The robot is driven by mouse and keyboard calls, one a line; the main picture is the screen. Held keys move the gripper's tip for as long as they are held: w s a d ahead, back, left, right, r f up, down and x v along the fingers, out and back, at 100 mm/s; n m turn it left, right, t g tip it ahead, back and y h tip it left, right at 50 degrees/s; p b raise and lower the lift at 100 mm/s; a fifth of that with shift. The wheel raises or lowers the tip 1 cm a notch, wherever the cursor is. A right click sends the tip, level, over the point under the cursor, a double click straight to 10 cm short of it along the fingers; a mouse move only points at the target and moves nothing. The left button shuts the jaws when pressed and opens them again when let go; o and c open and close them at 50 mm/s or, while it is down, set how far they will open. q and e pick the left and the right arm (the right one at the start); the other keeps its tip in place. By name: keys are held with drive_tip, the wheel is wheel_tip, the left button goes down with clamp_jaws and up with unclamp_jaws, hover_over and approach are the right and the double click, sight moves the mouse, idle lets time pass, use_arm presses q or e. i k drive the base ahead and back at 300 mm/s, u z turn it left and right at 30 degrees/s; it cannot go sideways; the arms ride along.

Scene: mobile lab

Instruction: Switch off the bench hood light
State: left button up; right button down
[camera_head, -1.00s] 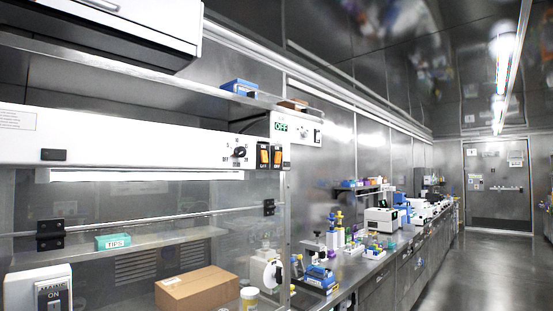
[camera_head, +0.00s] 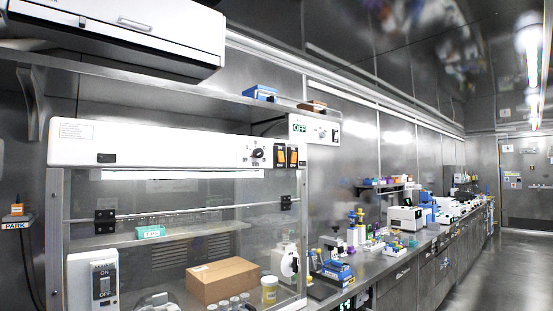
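The bench hood (camera_head: 190,148) stands on the left, with a white header panel. Its light tube (camera_head: 180,174) glows white under the header. At the header's right end are a black rotary knob (camera_head: 257,154) and two orange rocker switches, the left one (camera_head: 281,156) and the right one (camera_head: 293,157), in black frames. The small labels near them are too small to read, and I cannot tell how each rocker is set. Neither gripper is in view.
A white switch box (camera_head: 103,280) is at the hood's lower left. A cabinet (camera_head: 130,35) overhangs above. Free floor (camera_head: 490,270) lies right.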

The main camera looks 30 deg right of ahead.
sight(280, 154)
drive_tip(key=u, duration=0.25)
drive_tip(key=i, duration=1)
drive_tip(key=z, duration=0.6)
